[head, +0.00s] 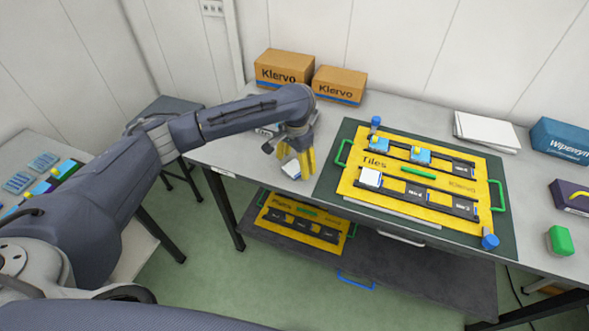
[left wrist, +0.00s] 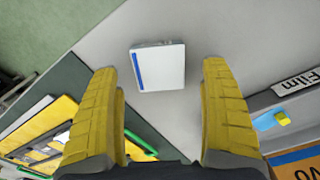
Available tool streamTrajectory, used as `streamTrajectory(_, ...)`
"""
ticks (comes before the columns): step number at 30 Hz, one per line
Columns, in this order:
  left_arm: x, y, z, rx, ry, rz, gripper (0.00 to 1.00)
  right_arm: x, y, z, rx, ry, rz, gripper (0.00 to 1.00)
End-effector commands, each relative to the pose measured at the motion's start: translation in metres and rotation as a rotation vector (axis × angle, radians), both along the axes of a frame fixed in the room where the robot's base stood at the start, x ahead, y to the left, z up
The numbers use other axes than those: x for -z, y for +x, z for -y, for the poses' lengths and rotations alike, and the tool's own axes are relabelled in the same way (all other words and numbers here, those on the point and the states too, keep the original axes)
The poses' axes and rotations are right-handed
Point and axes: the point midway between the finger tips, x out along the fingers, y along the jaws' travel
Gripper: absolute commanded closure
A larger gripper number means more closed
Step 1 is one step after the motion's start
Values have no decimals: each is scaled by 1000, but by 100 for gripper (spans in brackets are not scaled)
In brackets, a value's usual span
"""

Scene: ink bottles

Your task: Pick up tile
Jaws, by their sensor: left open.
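A white tile (head: 291,171) lies on the grey table, left of the dark green mat. It also shows in the left wrist view (left wrist: 163,72), with a blue stripe along one edge. My left gripper (head: 296,163) has yellow fingers, points down and is over the tile. In the left wrist view its two fingers (left wrist: 162,112) are wide apart with nothing between them, and the tile appears beyond the fingertips. A second white tile (head: 370,178) sits at the left end of the lower row on the yellow Tiles board (head: 345,186). My right gripper is not in view.
Cardboard boxes (head: 284,70) stand behind my left arm. Another yellow board (head: 268,216) lies on the lower shelf. White sheets (head: 487,130) and a green block (head: 559,240) are at right.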

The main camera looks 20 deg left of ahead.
Motion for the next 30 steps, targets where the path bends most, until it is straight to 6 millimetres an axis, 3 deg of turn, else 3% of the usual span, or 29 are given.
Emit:
streamTrajectory(6, 14, 0, 0, -1, 0, -1, 20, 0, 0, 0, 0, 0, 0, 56)
streamTrajectory(15, 15, 0, 0, 0, 0, 0, 21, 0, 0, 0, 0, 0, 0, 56)
streamTrajectory(30, 15, 0, 0, -1, 0, 0, 79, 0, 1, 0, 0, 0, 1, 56)
